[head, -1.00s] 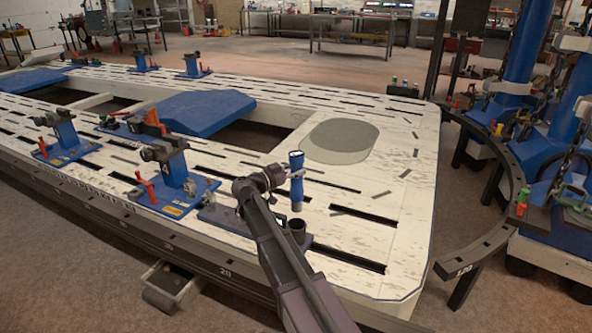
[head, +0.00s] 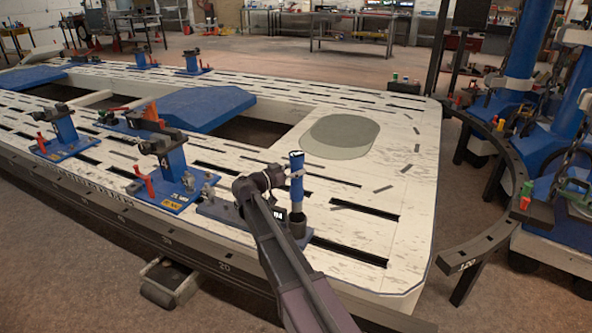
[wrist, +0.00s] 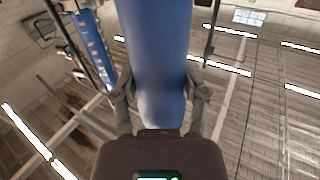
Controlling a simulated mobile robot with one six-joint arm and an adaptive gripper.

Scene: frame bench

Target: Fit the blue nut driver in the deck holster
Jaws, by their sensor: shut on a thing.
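The blue nut driver (head: 297,188) stands about upright in the head view, with a dark top end. My gripper (head: 291,173) is shut on its upper part and comes in from the left. The deck holster, a dark round cup (head: 298,230), is fixed on the deck directly below the driver. The driver's lower end is at the cup's mouth; I cannot tell whether it is inside or just above or in front of it. In the wrist view the blue handle (wrist: 157,50) stands between both fingers of my gripper, and the holster is not visible.
A grey plate (head: 215,210) lies left of the cup, partly behind my arm. A blue clamp stand (head: 173,172) is farther left. The slotted deck (head: 385,235) is clear to the right, with a grey oval patch (head: 340,135) behind.

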